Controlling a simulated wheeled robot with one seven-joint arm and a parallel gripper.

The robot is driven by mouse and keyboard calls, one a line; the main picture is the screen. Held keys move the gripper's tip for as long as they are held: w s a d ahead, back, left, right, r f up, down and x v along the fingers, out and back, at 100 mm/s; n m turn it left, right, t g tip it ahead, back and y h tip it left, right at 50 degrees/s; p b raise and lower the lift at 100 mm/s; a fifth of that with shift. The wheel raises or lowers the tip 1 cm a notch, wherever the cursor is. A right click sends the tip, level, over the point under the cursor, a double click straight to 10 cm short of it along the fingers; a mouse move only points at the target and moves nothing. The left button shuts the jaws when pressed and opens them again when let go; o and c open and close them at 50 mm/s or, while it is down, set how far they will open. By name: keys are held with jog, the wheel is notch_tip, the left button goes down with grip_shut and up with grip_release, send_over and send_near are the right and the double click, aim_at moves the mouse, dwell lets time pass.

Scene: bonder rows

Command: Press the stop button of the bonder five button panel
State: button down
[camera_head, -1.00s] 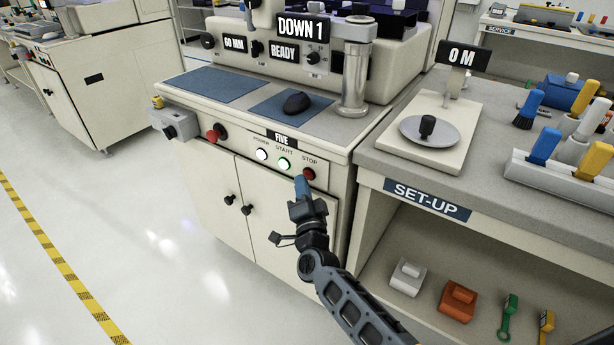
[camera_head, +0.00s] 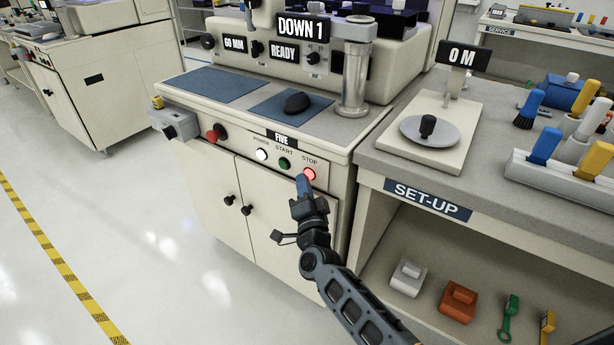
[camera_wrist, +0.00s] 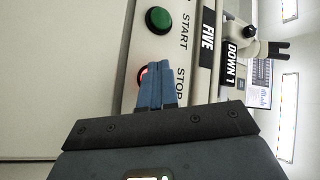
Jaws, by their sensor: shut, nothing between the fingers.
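The five button panel (camera_head: 271,165) is on the front of the bonder labelled FIVE, with a white power button (camera_head: 262,155), a green start button (camera_head: 284,163) and a red stop button (camera_head: 309,174). The stop button is lit red and the start button is dark. My gripper (camera_head: 301,179) is shut and empty, its blue fingertips at the stop button. In the wrist view the fingertips (camera_wrist: 157,72) cover most of the stop button (camera_wrist: 142,76), with its glowing edge showing beside them. I cannot tell whether they still touch it. The green start button (camera_wrist: 159,20) is clear of them.
A red knob (camera_head: 216,132) and a grey box with a dark knob (camera_head: 176,124) are on the bonder's front, left of the panel. The SET-UP bench (camera_head: 372,185) stands close on the right. Open floor (camera_head: 130,220) lies to the left.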

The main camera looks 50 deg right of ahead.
jog(key=shift+a, duration=0.1)
jog(key=shift+a+p, duration=0.4)
jog(key=shift+a, duration=0.3)
jog(key=a+p, duration=0.2)
jog(key=a, duration=0.3)
jog(key=shift+s, duration=0.15)
dwell(0.8)
